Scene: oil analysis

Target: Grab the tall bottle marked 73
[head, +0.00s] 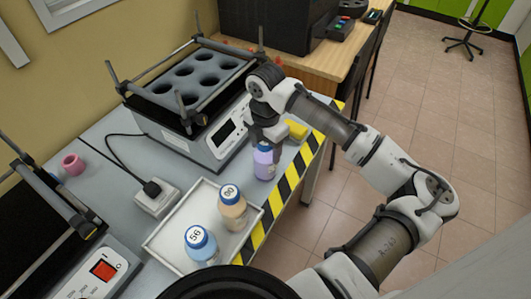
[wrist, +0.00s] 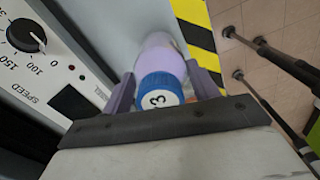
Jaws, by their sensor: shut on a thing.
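A tall lilac bottle (head: 264,164) with a blue cap stands on the table beside the shaker machine, near the striped edge. In the wrist view the bottle (wrist: 158,58) is between the two fingers, and its cap shows a 3, with part of the marking cut off or hidden. My gripper (head: 266,146) comes down from above and is shut on the bottle near its top. My gripper (wrist: 163,88) also shows in the wrist view with a finger on each side of the cap. I cannot tell whether the bottle's base touches the table.
A white tray (head: 159,244) holds a bottle marked 56 (head: 200,245) and an orange-brown bottle marked 00 (head: 232,208). The shaker (head: 190,135) stands close to the left of my gripper. A yellow object (head: 296,130) lies close to the right. A white power box (head: 157,198) sits left of the tray.

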